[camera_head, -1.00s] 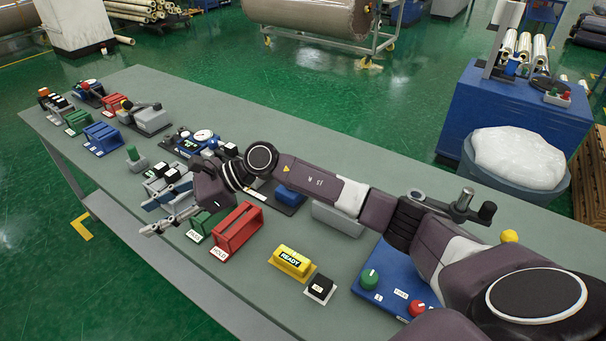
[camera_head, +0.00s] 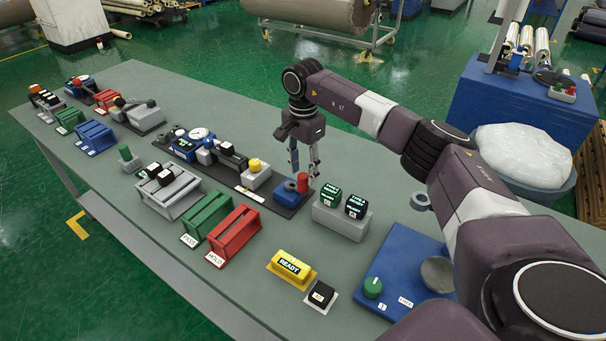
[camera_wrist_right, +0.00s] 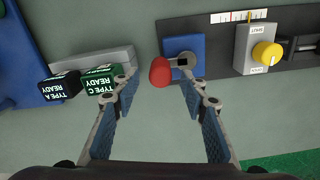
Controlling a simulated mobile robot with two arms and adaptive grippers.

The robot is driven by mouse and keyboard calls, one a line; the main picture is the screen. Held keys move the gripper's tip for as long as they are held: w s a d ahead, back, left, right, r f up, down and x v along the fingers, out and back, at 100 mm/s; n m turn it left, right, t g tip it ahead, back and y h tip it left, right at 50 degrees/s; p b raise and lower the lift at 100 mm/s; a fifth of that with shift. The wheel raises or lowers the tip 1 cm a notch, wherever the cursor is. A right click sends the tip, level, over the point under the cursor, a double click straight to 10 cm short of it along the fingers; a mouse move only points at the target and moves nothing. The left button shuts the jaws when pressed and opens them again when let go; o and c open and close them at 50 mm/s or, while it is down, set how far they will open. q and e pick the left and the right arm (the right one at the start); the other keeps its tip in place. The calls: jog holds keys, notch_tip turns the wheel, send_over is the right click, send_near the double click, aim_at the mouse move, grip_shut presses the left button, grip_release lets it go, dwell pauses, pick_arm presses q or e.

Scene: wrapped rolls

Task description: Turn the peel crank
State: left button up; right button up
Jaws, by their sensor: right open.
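The crank with a red knob (camera_head: 303,182) sits on a blue block (camera_head: 286,194) at the right end of a dark rail on the table. My right gripper (camera_head: 304,170) is open, pointing down just above the red knob. In the right wrist view the red knob (camera_wrist_right: 160,72) shows between the spread fingertips (camera_wrist_right: 155,72), with a gap on either side. A short dark crank arm (camera_wrist_right: 180,63) runs from the knob over the blue block. I cannot tell how far above the knob the fingertips are. My left gripper is not in view.
A grey holder with two dark blocks (camera_head: 342,215) stands close to the right of the crank. A yellow knob on a grey box (camera_head: 256,172) is on the same rail. Red (camera_head: 236,232) and green (camera_head: 207,218) racks and a yellow READY block (camera_head: 290,266) stand nearer the front edge.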

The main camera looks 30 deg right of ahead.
aim_at(303, 175)
jog(key=shift+f, duration=1.5)
grip_shut()
